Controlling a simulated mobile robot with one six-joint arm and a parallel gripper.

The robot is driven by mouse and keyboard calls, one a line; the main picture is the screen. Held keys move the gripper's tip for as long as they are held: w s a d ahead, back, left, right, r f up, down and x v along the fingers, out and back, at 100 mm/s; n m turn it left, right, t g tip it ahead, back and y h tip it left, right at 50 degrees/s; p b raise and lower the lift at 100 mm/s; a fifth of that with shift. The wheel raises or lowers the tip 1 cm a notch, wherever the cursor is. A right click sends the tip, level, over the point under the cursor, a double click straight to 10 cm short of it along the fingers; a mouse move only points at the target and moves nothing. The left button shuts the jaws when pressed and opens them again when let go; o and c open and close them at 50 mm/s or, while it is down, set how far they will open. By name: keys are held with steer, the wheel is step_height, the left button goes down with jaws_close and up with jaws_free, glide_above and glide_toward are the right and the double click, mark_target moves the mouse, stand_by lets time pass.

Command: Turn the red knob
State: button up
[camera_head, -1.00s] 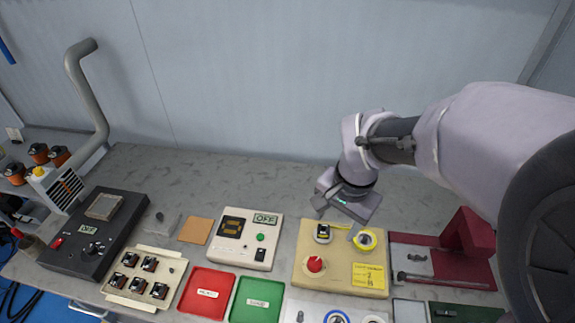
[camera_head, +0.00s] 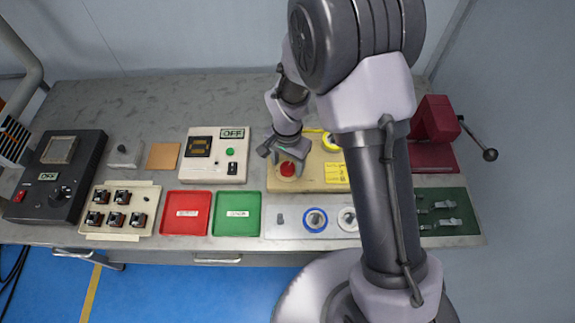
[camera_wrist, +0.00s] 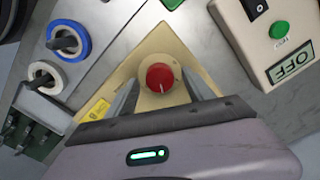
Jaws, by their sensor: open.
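The red knob (camera_head: 288,169) sits on a pale round base on the beige panel (camera_head: 313,185). In the wrist view the red knob (camera_wrist: 160,77) lies between and just beyond my two fingers, with a white pointer line on its face. My gripper (camera_head: 282,155) is open and empty above the panel, close to the knob; in the wrist view its fingertips (camera_wrist: 158,82) are on either side of the knob. Whether they touch it cannot be told. My arm hides the right part of the panel.
A white box with an OFF display and green button (camera_head: 231,152) stands left of the panel. Red (camera_head: 185,230) and green (camera_head: 237,230) trays lie in front, beside a plate with blue (camera_head: 315,237) and white (camera_head: 346,236) rings. A dark red press (camera_head: 436,120) stands right.

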steer(key=shift+f, duration=0.2)
jaws_close()
stand_by(0.3)
